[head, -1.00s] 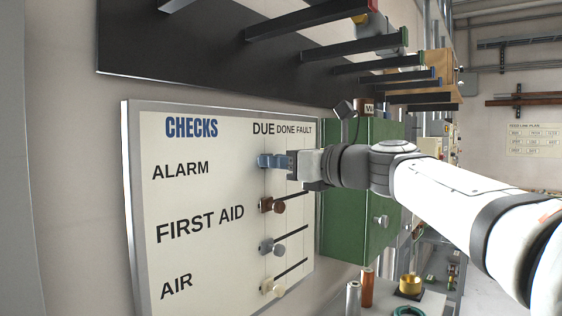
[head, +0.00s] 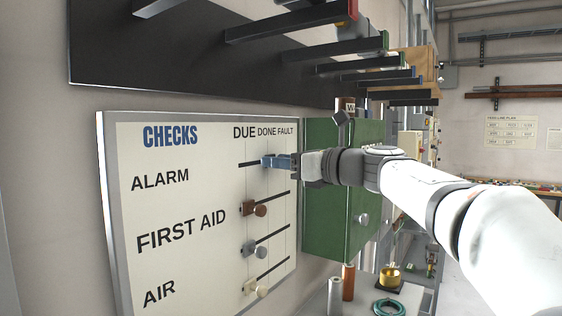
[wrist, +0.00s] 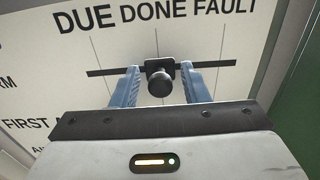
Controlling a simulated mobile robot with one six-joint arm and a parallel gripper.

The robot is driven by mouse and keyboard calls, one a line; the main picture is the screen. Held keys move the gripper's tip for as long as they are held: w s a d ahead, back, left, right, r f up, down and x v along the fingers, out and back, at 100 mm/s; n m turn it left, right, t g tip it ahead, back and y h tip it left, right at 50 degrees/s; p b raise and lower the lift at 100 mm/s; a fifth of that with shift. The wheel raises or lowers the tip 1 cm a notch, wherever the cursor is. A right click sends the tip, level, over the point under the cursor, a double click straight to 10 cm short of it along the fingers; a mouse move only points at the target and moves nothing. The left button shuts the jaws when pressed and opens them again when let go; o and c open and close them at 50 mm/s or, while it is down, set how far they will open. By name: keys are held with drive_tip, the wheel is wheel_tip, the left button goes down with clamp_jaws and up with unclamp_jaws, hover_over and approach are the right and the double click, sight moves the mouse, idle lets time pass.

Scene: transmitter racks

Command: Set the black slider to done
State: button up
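The black slider (wrist: 159,83) is a round dark knob on a horizontal black slot in the top ALARM row of the white CHECKS board (head: 179,290). In the wrist view it sits in line with the vertical line under DONE, between the DUE and FAULT lines. My gripper (head: 276,161) is at this slot, its blue fingers pointing at the board. In the wrist view my gripper (wrist: 160,78) has one finger on each side of the knob, with a small gap showing on both sides. In the head view the fingers hide the knob.
Below are a brown slider (head: 255,209), a grey slider (head: 251,249) and a cream slider (head: 256,288), all near the DUE line. A green cabinet (head: 326,225) stands right of the board. A black rack panel (head: 180,60) with protruding bars hangs above.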

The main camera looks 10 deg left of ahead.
drive_tip(key=shift+d, duration=0.1)
drive_tip(key=b+v, duration=0.1)
drive_tip(key=v, duration=0.6)
drive_tip(key=shift+s+d, duration=0.15)
drive_tip(key=shift+d, duration=0.1)
drive_tip(key=s+d+f+n+g+h, duration=0.1)
drive_tip(key=s+d+f+n+h, duration=0.2)
drive_tip(key=f, duration=0.5)
drive_tip(key=s+d+f+n+h, duration=0.3)
drive_tip(key=f+n, duration=0.1)
drive_tip(key=f, duration=0.4)
drive_tip(key=s+d+f+n+g+h, duration=0.1)
drive_tip(key=s+d+f+n+h, duration=0.2)
drive_tip(key=f, duration=0.5)
drive_tip(key=s+d+f+n+g+h, duration=0.1)
drive_tip(key=s+d+f+n+h, duration=0.2)
drive_tip(key=s+d+f+n, duration=0.3)
drive_tip(key=s+d+f+n+g+h, duration=0.1)
drive_tip(key=s+d+f+n+h, duration=0.3)
drive_tip(key=f, duration=0.7)
drive_tip(key=s+d+n, duration=0.2)
drive_tip(key=s, duration=0.2)
drive_tip(key=shift+s+f+h, duration=0.25)
drive_tip(key=shift+f+h, duration=0.05)
drive_tip(key=shift+f, duration=0.05)
